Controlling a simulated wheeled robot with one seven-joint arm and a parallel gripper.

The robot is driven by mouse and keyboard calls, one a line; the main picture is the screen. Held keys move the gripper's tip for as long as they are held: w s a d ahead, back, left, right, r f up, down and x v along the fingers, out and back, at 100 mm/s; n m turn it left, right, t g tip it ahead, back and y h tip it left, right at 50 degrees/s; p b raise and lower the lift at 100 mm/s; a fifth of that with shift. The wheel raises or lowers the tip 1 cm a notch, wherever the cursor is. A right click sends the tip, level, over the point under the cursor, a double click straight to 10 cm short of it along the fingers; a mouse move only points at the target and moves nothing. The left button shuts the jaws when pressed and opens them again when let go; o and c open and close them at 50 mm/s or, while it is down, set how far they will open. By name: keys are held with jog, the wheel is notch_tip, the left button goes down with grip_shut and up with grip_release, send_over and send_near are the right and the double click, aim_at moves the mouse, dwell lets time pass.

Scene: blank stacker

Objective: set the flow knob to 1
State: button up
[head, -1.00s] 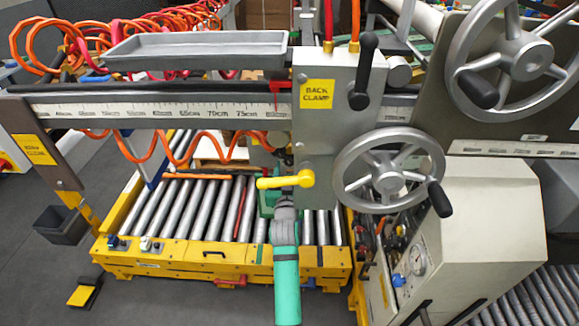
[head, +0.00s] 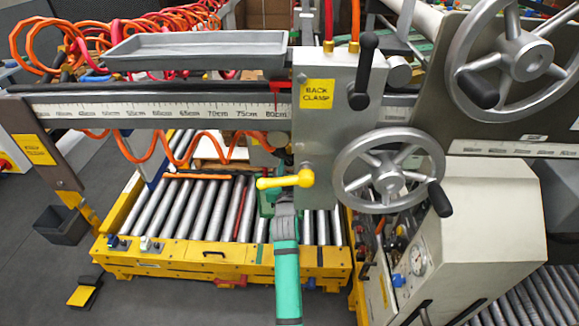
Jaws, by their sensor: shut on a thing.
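My teal arm (head: 287,285) reaches up from the bottom of the head view. Its grey wrist (head: 285,222) ends in my gripper (head: 283,200), just below the yellow handle (head: 285,180) at the foot of the grey clamp column. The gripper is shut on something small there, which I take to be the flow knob. The fingertips, the knob and its scale marks are hidden by the wrist and the handle, so I cannot read the setting.
The grey column with a yellow "back clamp" label (head: 317,94) hangs close above my gripper. A spoked handwheel (head: 388,139) is to its right. A pale cabinet with a gauge (head: 418,261) stands at lower right. A yellow-framed roller conveyor (head: 170,262) lies below. Grey floor is open at left.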

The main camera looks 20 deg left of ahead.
jog(key=n, duration=0.6)
jog(key=shift+d, duration=0.1)
jog(key=n, duration=0.4)
jog(key=shift+n, duration=0.3)
dwell(0.4)
jog(key=o, duration=1)
jog(key=shift+o, duration=0.2)
jog(key=v, duration=1)
jog(key=shift+s, duration=0.35)
